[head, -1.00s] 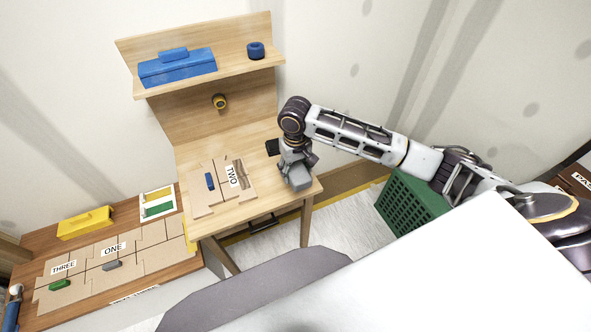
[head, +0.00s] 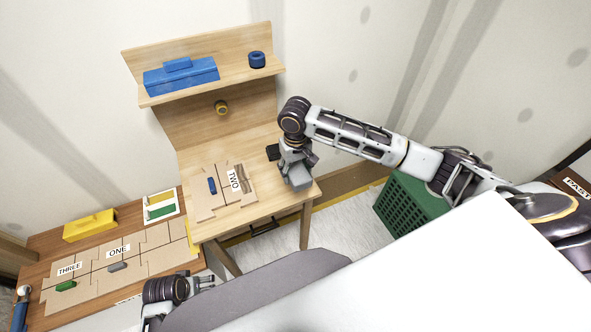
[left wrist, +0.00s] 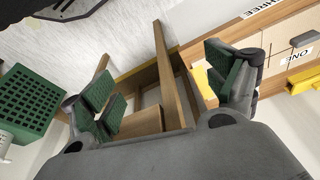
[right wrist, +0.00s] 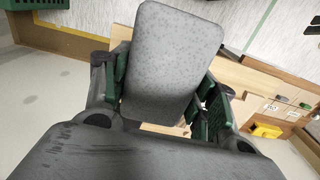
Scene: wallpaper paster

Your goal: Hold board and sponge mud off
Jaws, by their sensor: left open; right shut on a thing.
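The cardboard-coloured board marked TWO (head: 205,204) lies on the wooden desk, with a blue handle (head: 212,186) and a brown mud smear (head: 243,178) near its right end. My right gripper (head: 293,160) is above the desk's right front corner, right of the board. In the right wrist view, my right gripper (right wrist: 163,95) is shut on a grey speckled block (right wrist: 172,50), which looks like the sponge. My left gripper (head: 205,281) is low in the head view, in front of the desk. In the left wrist view, my left gripper (left wrist: 165,82) is open and empty, facing the desk's legs.
A lower table at left holds boards marked ONE (head: 150,243) and THREE (head: 90,284), and a yellow box (head: 90,225). A blue toolbox (head: 181,77) and blue ring (head: 257,60) stand on the shelf. A green crate (head: 407,207) is right of the desk.

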